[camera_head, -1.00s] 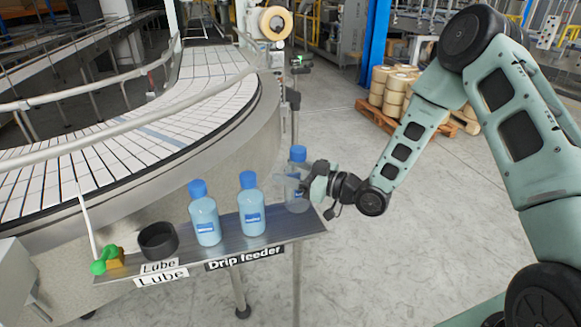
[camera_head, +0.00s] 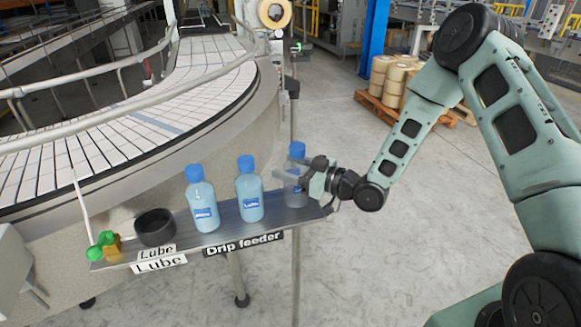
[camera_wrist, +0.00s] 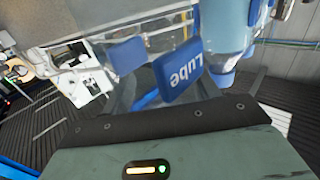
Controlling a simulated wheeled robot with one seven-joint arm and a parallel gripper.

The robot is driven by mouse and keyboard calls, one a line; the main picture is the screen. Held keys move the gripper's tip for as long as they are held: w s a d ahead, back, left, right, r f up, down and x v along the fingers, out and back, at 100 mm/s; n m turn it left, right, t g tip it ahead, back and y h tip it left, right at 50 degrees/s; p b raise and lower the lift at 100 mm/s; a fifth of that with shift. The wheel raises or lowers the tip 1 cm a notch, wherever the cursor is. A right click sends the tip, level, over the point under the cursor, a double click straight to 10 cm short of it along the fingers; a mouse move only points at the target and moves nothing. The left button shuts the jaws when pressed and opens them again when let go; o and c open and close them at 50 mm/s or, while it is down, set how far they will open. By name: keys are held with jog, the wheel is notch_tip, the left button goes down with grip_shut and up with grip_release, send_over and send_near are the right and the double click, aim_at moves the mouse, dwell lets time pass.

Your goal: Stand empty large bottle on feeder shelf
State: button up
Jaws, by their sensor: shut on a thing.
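A clear, empty-looking bottle (camera_head: 291,186) with a blue cap is at the right end of the feeder shelf (camera_head: 170,250). It looks upright, with its base at or close to the shelf top; I cannot tell whether it touches. My gripper (camera_head: 298,180) reaches in from the right and is shut on this bottle, hiding part of its side. In the wrist view, a blue label reading "Lube" (camera_wrist: 180,72) shows close in front of my gripper, tilted in the picture.
Two filled light-blue bottles, one left (camera_head: 202,205) and one nearer (camera_head: 249,192), stand left of the clear bottle. A black cup (camera_head: 155,227) and a green-handled valve (camera_head: 104,243) are at the left end. A curved conveyor (camera_head: 130,140) runs behind. Open floor lies right.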

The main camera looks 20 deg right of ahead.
jog(key=shift+f, duration=0.25)
jog(key=o, duration=1.1)
jog(key=shift+o, duration=0.2)
